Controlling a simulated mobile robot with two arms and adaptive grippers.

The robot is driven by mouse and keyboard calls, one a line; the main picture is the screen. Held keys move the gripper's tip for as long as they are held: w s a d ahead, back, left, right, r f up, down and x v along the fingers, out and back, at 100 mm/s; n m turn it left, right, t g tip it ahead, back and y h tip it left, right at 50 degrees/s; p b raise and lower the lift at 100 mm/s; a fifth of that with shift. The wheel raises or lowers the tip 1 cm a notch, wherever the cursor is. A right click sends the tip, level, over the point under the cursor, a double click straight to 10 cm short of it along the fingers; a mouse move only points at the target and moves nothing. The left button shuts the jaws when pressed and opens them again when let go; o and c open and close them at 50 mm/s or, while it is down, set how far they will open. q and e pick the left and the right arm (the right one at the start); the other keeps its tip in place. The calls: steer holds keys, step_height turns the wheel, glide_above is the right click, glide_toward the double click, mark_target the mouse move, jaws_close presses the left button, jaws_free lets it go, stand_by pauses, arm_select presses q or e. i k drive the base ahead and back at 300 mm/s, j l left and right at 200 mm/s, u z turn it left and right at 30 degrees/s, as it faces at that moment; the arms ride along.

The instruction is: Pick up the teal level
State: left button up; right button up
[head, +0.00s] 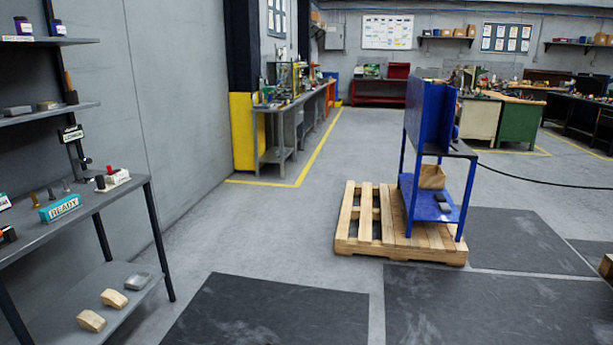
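A teal block (60,208) with a white label reading "READY" lies on the upper surface of the grey shelf bench (98,207) at the left. It is the only clearly teal thing in view. I cannot tell from here whether it is a level. Small upright dark and grey pieces stand behind it or on it. Neither of my grippers is in view.
A white-labelled block (115,179) sits right of the teal one. Worn blocks (114,298) lie on the lower shelf. A blue stand (432,140) stands on a wooden pallet (375,235). Dark mats (270,312) cover the near floor. Open floor lies between bench and pallet.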

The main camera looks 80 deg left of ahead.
mark_target(51, 213)
steer(key=u, duration=4.2)
steer(key=i+j, duration=0.1)
steer(key=i, duration=0.15)
